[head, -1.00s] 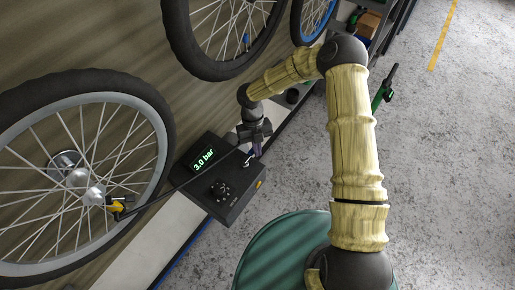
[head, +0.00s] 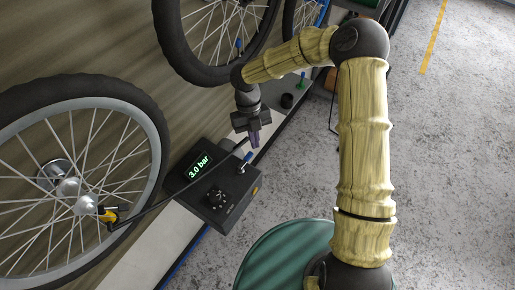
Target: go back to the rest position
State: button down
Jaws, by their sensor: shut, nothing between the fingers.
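My gripper (head: 254,138) is shut and empty. It points downward just above the upper right corner of the black inflator box (head: 228,207). The box's green display (head: 198,166) reads 3.0 bar. A black hose (head: 176,187) runs from the box to a yellow valve head (head: 107,215) at the hub area of the near wheel (head: 82,105).
A second wheel (head: 163,40) stands behind, at the top. A white ledge (head: 160,222) runs diagonally under the box. A dark cup (head: 287,100) and a green item (head: 301,82) sit farther along it. A green round top (head: 285,255) is at the bottom.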

jog(key=shift+w+a+r, duration=0.1)
dwell(0.5)
jog(key=s+d+r+n+t, duration=0.2)
jog(key=d+n, duration=0.4)
jog(key=n, duration=0.4)
jog(key=s+d+r+n+t+y, duration=0.1)
jog(key=s+d+r+n, duration=0.4)
jog(key=n, duration=0.5)
jog(key=s+d+r+n+t, duration=0.3)
jog(key=s+d+r+n, duration=0.1)
jog(key=d+n, duration=0.5)
jog(key=shift+r+n+y, duration=0.3)
jog(key=shift+r+n, duration=0.6)
jog(key=shift+n, duration=0.1)
jog(key=shift+d, duration=0.1)
